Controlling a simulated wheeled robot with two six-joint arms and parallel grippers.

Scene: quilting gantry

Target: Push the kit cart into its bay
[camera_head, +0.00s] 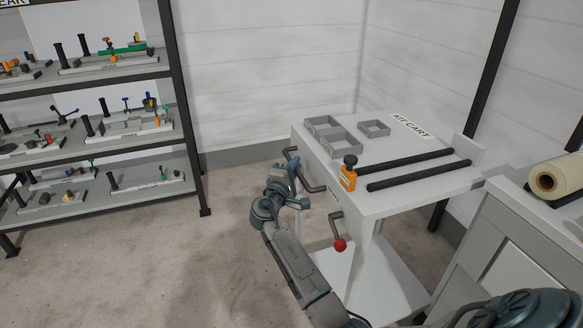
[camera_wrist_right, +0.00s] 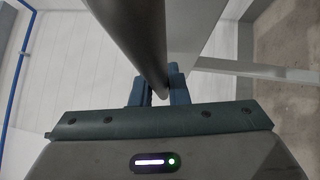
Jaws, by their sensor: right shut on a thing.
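The white kit cart (camera_head: 385,195), labelled "KIT CART", stands right of centre in the head view. A dark grey handle (camera_head: 314,187) runs along its left end. My right gripper (camera_head: 293,168) is at this handle, its fingers closed around the bar. In the right wrist view the dark bar (camera_wrist_right: 143,35) passes between the two blue-grey fingers of the gripper (camera_wrist_right: 160,88). A lever with a red knob (camera_head: 340,245) hangs on the cart's near side, below the handle. My left gripper is not in view.
The cart top carries grey trays (camera_head: 333,136), an orange block with a black knob (camera_head: 348,175) and two black rails (camera_head: 420,173). A grey cabinet with a cream roll (camera_head: 557,177) stands close at right. A loaded shelf rack (camera_head: 90,150) is left. The floor between is clear.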

